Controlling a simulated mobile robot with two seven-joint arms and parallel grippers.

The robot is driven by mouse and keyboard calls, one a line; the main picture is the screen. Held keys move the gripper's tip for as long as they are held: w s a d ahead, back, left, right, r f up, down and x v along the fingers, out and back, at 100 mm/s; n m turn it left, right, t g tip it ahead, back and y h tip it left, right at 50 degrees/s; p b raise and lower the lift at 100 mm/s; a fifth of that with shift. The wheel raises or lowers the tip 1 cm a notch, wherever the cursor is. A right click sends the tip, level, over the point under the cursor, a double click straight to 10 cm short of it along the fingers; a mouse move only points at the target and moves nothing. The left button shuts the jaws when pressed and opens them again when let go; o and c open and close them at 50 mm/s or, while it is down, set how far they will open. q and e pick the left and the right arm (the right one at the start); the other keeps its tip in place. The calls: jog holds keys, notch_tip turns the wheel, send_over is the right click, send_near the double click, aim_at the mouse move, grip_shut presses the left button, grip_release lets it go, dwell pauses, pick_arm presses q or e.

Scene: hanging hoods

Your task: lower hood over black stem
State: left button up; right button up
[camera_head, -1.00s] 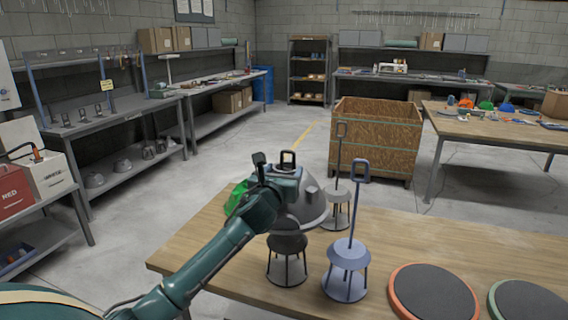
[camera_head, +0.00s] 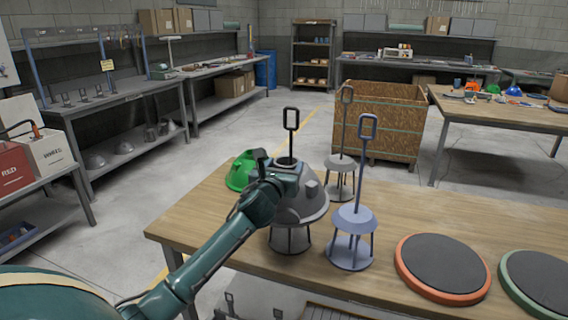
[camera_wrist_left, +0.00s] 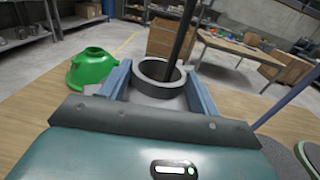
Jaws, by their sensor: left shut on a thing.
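The grey hood (camera_head: 306,204) is held by its collar (camera_wrist_left: 158,78) in my left gripper (camera_head: 276,178), whose two blue fingers grip the collar on both sides in the left wrist view (camera_wrist_left: 158,90). The black stem (camera_head: 291,140), with a loop at its top, rises through the collar, so the hood is around the stem. In the left wrist view the stem (camera_wrist_left: 183,38) enters the ring near its far right side. The stem's round stand (camera_head: 290,240) shows only its legs and lower part below the hood; its top is hidden. My right gripper is not in view.
A blue stand (camera_head: 350,250) with a tall looped stem is close at the right. A grey stand (camera_head: 340,180) is behind it. A green hood (camera_head: 240,170) sits at the left behind my arm. Two round pads, orange-rimmed (camera_head: 443,268) and green-rimmed (camera_head: 540,285), lie further right.

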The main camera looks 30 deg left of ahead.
pick_arm(q)
notch_tip(320, 180, down, 4)
jog(key=shift+r+b, duration=0.2)
jog(key=shift+b, duration=0.7)
jog(key=shift+w+d+f+b, duration=0.1)
jog(key=shift+d+f+b, duration=0.15)
jog(key=shift+f, duration=0.35)
jog(key=shift+d+f+b, duration=0.2)
jog(key=shift+f+b, duration=0.05)
jog(key=shift+f, duration=0.3)
jog(key=shift+d+f, duration=0.1)
jog(key=shift+f, duration=0.15)
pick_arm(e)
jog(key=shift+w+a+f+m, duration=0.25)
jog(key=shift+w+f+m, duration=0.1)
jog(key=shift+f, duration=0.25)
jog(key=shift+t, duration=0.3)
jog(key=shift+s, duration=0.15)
pick_arm(q)
jog(key=shift+f, duration=0.4)
